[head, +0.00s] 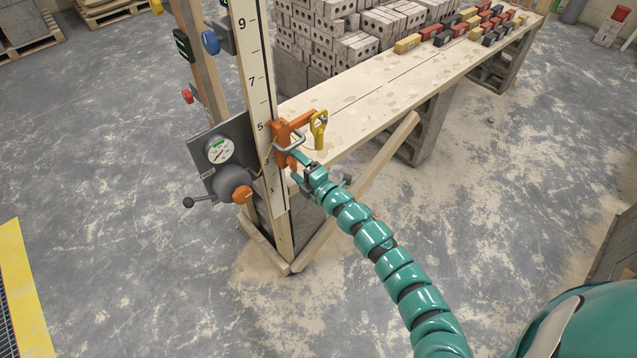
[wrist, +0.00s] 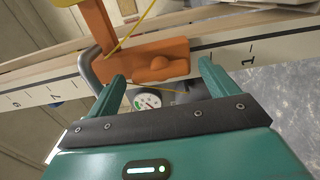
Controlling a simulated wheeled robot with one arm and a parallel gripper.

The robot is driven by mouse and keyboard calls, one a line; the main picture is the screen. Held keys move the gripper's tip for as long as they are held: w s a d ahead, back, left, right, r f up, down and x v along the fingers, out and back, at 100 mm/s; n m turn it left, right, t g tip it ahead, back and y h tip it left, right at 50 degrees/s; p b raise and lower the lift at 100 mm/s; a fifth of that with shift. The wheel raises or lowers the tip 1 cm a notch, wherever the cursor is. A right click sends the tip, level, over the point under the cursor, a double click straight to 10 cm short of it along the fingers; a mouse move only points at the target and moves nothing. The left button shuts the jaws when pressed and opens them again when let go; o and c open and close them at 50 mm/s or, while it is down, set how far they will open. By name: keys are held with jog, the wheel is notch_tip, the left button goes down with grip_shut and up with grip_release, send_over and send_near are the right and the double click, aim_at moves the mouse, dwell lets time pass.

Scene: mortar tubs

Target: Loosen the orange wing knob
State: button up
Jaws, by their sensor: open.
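An orange clamp (head: 283,133) sits on the upright numbered staff (head: 254,80), with an arm reaching right and a grey bar handle (head: 290,141). In the wrist view the orange clamp (wrist: 98,25) carries a raised, lobed orange part (wrist: 160,66) that looks like the wing knob. My gripper (head: 297,170) is at the clamp's lower side in the head view. In the wrist view my gripper (wrist: 162,75) is open, with the lobed part just beyond and between its fingertips. I cannot tell whether the fingers touch it. The knob is not clear in the head view.
A grey panel (head: 230,133) with a round gauge (head: 219,150), an orange round knob (head: 242,194) and a black-balled lever (head: 189,202) is left of the staff. A yellow piece (head: 318,129) is at the clamp arm's end. A plank bench (head: 370,88) extends behind.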

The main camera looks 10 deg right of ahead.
jog(key=b+v, duration=0.2)
jog(key=v, duration=1.4)
jog(key=shift+s+d+b, duration=0.25)
jog(key=shift+s+b, duration=0.05)
jog(key=shift+s, duration=0.05)
